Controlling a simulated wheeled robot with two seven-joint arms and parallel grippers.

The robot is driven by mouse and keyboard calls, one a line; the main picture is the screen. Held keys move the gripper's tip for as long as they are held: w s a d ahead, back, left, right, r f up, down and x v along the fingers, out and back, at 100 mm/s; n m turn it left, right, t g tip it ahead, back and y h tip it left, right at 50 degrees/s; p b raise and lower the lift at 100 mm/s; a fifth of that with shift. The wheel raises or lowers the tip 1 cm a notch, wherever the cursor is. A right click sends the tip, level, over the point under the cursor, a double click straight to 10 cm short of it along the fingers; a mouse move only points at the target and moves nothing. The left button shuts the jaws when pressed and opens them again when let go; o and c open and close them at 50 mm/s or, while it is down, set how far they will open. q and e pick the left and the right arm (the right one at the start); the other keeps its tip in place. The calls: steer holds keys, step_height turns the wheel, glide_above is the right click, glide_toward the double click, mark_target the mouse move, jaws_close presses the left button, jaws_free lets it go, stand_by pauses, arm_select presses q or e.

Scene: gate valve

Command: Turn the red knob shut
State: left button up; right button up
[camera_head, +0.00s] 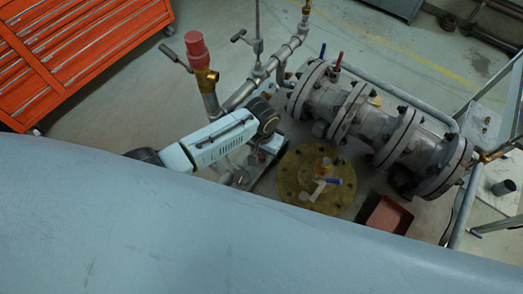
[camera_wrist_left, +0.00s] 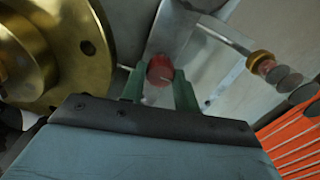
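The red knob (camera_wrist_left: 160,69) shows in the left wrist view as a small round red piece in front of a grey metal plate. The green fingers of my left gripper (camera_wrist_left: 160,84) stand on either side of it, with their tips close to its edges. I cannot tell whether they touch it. In the head view my left gripper (camera_head: 262,156) is small and partly hidden below my pale arm, with a bit of red beside it. My right gripper is in neither view.
A brass flange (camera_head: 317,180) with a blue-handled valve lies right of the gripper; it also shows in the left wrist view (camera_wrist_left: 60,50). A large flanged pipe (camera_head: 375,128), a red-capped upright pipe (camera_head: 197,50) and an orange cabinet (camera_head: 75,50) stand around. A red bin (camera_head: 390,214) sits lower right.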

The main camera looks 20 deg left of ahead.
arm_select(q)
steer(key=c, duration=0.4)
steer(key=shift+m, duration=0.3)
steer(key=m+p, duration=0.2)
steer(key=m, duration=0.1)
steer(key=shift+m, duration=0.3)
steer(key=m+p, duration=0.1)
steer(key=m, duration=0.8)
steer(key=shift+m, duration=2.3)
